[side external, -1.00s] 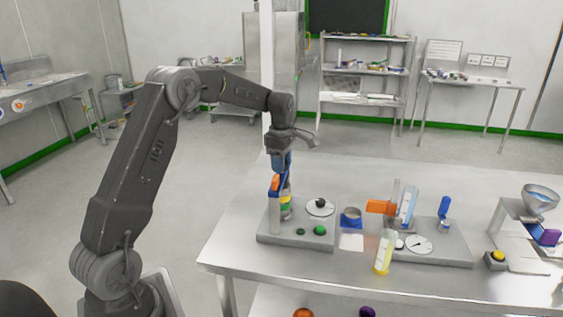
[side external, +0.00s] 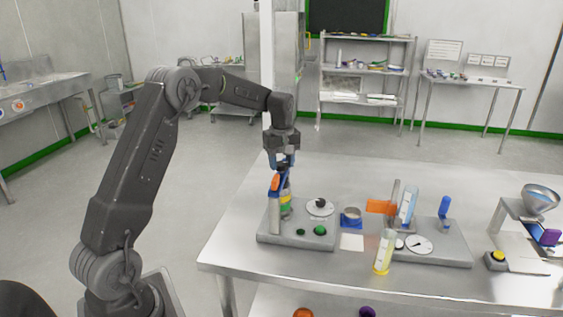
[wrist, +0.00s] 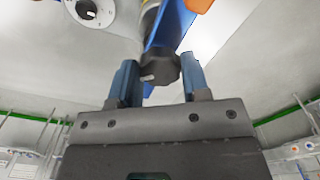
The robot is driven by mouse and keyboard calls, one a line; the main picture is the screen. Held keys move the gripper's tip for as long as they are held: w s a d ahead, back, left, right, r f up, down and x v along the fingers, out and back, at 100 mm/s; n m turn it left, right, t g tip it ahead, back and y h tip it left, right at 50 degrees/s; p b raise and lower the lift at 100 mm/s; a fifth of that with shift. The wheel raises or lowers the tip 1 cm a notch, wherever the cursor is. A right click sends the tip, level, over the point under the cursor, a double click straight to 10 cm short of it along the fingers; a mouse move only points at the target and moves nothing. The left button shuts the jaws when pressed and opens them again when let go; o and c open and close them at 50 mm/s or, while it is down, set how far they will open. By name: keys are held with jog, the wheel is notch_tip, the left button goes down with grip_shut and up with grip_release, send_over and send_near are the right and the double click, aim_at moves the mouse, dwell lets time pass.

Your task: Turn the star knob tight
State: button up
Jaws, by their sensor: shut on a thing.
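My gripper (side external: 282,160) points down over the left end of the steel table, with its blue fingers at the top of a small banded column. In the wrist view, my gripper (wrist: 160,82) has one finger on each side of a dark, lobed star knob (wrist: 160,66) with a white mark on it, and is shut on it. In the side external view the fingers mostly hide the knob. The column (side external: 286,206) below has green and yellow bands and stands on a grey base block (side external: 292,240).
A grey post with an orange top (side external: 275,183) stands close to the left of the column. A white dial (side external: 320,207) and green buttons (side external: 320,230) share the base.

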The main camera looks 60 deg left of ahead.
jog(key=m, duration=1.3)
jog(key=shift+m, duration=0.4)
jog(key=m, duration=1.2)
jog(key=shift+a, duration=0.1)
jog(key=shift+m, duration=0.3)
jog(key=o, duration=0.9)
jog(key=shift+r, duration=0.1)
